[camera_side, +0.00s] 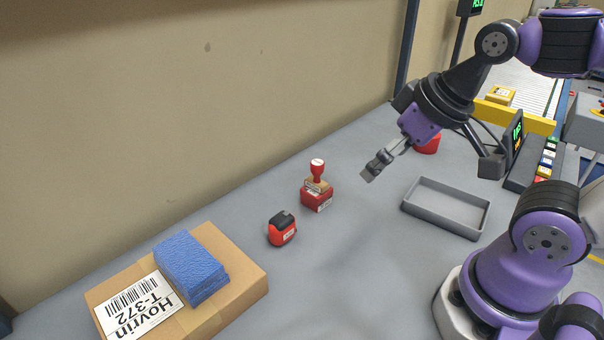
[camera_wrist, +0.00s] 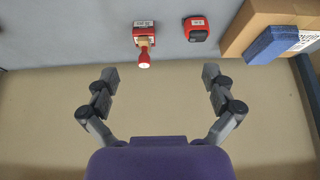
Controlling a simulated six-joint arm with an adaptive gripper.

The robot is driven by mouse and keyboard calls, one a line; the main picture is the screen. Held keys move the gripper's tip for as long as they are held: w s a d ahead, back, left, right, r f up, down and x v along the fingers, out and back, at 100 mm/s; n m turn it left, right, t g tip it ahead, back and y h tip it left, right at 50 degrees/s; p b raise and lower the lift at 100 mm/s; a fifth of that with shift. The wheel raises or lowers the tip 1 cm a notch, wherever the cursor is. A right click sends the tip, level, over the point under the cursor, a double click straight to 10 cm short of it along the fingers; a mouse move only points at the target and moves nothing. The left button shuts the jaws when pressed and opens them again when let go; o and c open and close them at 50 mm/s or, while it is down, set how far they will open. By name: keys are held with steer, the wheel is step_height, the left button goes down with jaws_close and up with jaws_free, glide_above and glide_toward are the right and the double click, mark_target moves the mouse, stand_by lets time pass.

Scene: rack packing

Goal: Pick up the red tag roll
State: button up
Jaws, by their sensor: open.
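A red round thing (camera_side: 427,144), which looks like the red tag roll, sits on the grey table behind my wrist in the side view. My arm partly hides it, and it does not show in the wrist view. My gripper (camera_side: 378,164) is above the table, to the left of the red roll and apart from it. In the wrist view my gripper (camera_wrist: 160,76) has its fingers spread wide with nothing between them.
A red stamp with a knob handle (camera_side: 317,187) and a red-black tape measure (camera_side: 282,229) stand left of my gripper. A cardboard box (camera_side: 252,290) bears a blue pad (camera_side: 191,267). An empty grey tray (camera_side: 445,222) lies right. A wall (camera_side: 200,110) runs behind.

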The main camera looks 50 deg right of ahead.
steer(key=w+d+m+h, duration=0.1)
steer(key=w+d+m, duration=0.15)
steer(key=d, duration=0.35)
steer(key=w+d+m+g, duration=0.1)
steer(key=w+d, duration=0.3)
steer(key=d, duration=0.3)
steer(key=w+d+m+h, duration=0.1)
steer(key=w+d+m, duration=0.15)
steer(key=d, duration=0.35)
steer(key=s+d+f+m, duration=0.1)
steer(key=d+f, duration=0.2)
steer(key=d, duration=0.4)
steer(key=s+d+f+m+h, duration=0.1)
steer(key=d+f, duration=0.3)
steer(key=d, duration=0.3)
steer(key=s+d+f+m+g, duration=0.1)
steer(key=d+f, duration=0.2)
steer(key=d, duration=0.4)
steer(key=shift+s+d+f, duration=0.1)
steer(key=shift+d+f, duration=0.05)
steer(key=shift+f, duration=0.25)
steer(key=x, duration=0.5)
steer(key=shift+d+f, duration=0.2)
steer(key=c, duration=1)
